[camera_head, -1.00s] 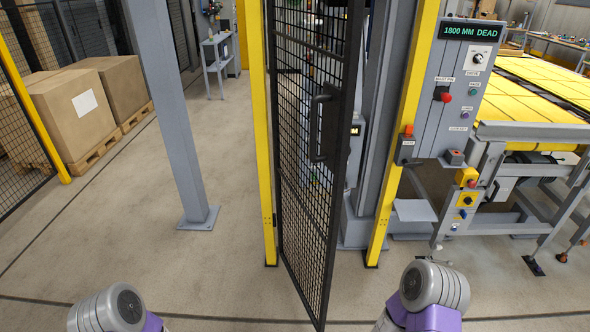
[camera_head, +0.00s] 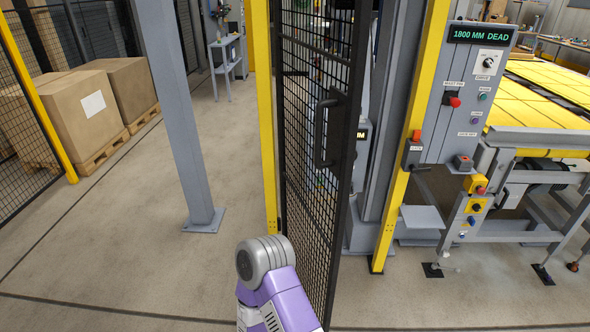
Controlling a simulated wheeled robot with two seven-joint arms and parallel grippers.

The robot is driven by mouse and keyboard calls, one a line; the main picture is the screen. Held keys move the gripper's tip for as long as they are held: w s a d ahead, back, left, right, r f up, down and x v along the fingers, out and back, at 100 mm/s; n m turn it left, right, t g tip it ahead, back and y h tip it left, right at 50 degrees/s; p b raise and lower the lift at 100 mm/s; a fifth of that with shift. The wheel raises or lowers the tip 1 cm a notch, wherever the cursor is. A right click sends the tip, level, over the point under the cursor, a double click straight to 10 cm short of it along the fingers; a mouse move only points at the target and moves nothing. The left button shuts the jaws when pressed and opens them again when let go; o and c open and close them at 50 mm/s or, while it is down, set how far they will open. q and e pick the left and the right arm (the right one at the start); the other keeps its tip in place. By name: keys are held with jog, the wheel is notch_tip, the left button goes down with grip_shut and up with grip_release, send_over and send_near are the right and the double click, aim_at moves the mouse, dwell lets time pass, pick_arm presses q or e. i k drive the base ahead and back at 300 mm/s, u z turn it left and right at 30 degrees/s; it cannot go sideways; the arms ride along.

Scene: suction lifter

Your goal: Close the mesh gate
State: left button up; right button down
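The mesh gate (camera_head: 308,190) is a tall black-framed panel of black wire mesh. It stands ajar, swung toward me from the yellow post (camera_head: 264,120) on its left, with its free edge nearest me. A gap shows between this edge and the yellow post (camera_head: 405,170) on the right. A black pull handle (camera_head: 322,130) is on the gate near its free edge. One of my purple and grey arms is low in the view, in front of the gate's lower left part. Whether it touches the gate is unclear. Neither gripper is visible.
A grey control panel (camera_head: 464,110) and a small latch box (camera_head: 412,154) are at the right post. A machine with a yellow slatted bed (camera_head: 540,105) stands right. A grey column (camera_head: 180,120) and boxes on pallets (camera_head: 75,115) stand left. Open floor lies between.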

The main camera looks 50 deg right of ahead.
aim_at(344, 109)
jog(key=i, duration=0.95)
jog(key=z, duration=2.2)
